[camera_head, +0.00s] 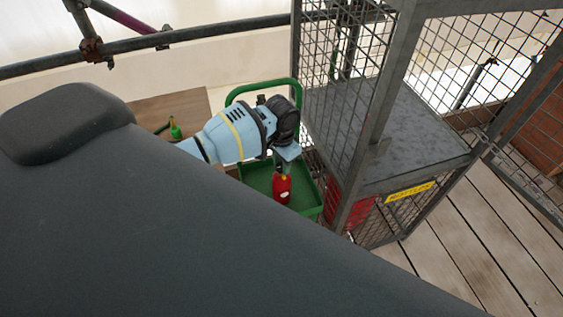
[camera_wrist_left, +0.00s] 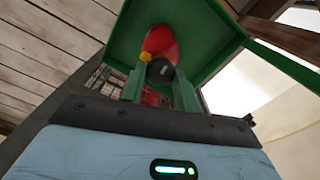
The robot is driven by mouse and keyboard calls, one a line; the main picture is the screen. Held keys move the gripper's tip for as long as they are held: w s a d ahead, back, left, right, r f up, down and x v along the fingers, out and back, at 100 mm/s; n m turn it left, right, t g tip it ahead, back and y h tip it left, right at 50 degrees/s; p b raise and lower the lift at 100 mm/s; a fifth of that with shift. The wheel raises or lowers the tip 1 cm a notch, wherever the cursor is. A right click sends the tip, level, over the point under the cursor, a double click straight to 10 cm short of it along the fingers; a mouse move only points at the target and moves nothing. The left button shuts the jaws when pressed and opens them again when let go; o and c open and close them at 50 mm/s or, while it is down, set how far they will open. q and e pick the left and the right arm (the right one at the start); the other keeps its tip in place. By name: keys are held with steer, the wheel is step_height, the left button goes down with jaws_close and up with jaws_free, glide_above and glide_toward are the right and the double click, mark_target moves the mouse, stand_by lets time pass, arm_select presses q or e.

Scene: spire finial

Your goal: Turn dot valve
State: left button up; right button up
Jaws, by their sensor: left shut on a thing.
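A red cylinder-like body (camera_head: 281,190) stands in a green tray-like carrier (camera_head: 304,198) with a raised green handle. In the left wrist view the red body (camera_wrist_left: 166,42) shows with a small yellow fitting (camera_wrist_left: 145,57) and a dark round knob (camera_wrist_left: 160,70), which I take to be the valve. My left gripper (camera_head: 283,171) reaches down over the top of the red body. In the wrist view its two fingers (camera_wrist_left: 160,88) stand either side of the knob, shut on it. The contact itself is partly hidden, and I cannot make out a dot. My right gripper is not in view.
A grey mesh cage (camera_head: 430,150) with a yellow sign (camera_head: 408,191) stands close right of the carrier. A wooden board (camera_head: 165,108) with a small green item (camera_head: 175,131) lies to the left. A scaffold pole (camera_head: 200,37) crosses behind. Plank floor (camera_head: 480,240) is clear at right.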

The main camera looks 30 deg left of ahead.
mark_target(281, 166)
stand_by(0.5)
arm_select(q)
steer(key=o, duration=1)
steer(key=shift+r, duration=3.9)
steer(key=shift+s+f, duration=0.1)
